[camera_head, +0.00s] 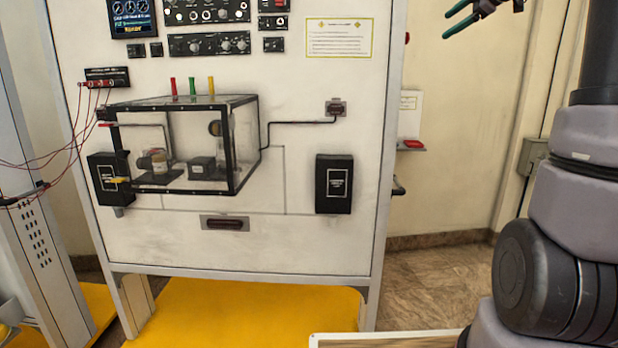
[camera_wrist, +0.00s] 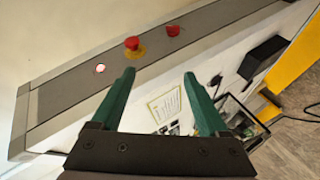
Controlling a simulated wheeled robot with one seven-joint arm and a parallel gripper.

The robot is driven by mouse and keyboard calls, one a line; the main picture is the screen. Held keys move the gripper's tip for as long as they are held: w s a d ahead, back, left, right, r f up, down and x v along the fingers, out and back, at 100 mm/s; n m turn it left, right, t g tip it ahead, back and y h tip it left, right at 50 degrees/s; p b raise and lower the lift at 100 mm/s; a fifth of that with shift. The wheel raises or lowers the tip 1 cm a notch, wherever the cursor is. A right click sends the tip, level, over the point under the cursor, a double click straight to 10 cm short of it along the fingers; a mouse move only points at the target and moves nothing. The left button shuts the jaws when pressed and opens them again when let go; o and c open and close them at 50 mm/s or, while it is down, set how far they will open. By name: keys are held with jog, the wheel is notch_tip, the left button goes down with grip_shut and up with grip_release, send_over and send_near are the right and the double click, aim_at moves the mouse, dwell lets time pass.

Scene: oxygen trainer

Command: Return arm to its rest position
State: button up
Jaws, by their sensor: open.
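My gripper (camera_wrist: 158,82) shows in the wrist view with its two green fingers apart and nothing between them. In the head view my gripper (camera_head: 458,20) is at the top right edge, partly cut off, in the air to the right of the trainer panel (camera_head: 290,235). My arm rises along the right side of the head view. In the wrist view the panel lies tilted beyond the fingers, with a red emergency knob (camera_wrist: 132,43) on a yellow base on its top strip. No contact between gripper and panel shows.
A clear box (camera_head: 185,145) with a black frame sticks out of the panel. A black box (camera_head: 334,184) is mounted at its right. Red wires (camera_head: 60,150) hang at the left. A yellow base (camera_head: 245,312) lies below.

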notch_tip(320, 180, up, 8)
jog(key=s+a+f+m+t+h, duration=0.1)
jog(key=s+a+m+t+h, duration=0.15)
jog(key=m+t, duration=0.3)
jog(key=s+d+m+h, duration=0.2)
jog(key=s+m+h, duration=0.2)
jog(key=s+m, duration=0.25)
jog(key=s+a+f+m+g+h, duration=0.1)
jog(key=s+a+f+m+g, duration=0.2)
jog(key=s+f, duration=0.45)
jog(key=s+a+f+m+g, duration=0.1)
jog(key=s+f+m+g, duration=0.2)
jog(key=s+f+m, duration=0.45)
jog(key=s+a+f+g+y, duration=0.4)
jog(key=s+a+f, duration=0.5)
jog(key=f, duration=0.4)
jog(key=shift+s+a+f+n, duration=0.3)
jog(key=shift+s+a+n, duration=0.1)
jog(key=shift+s, duration=0.35)
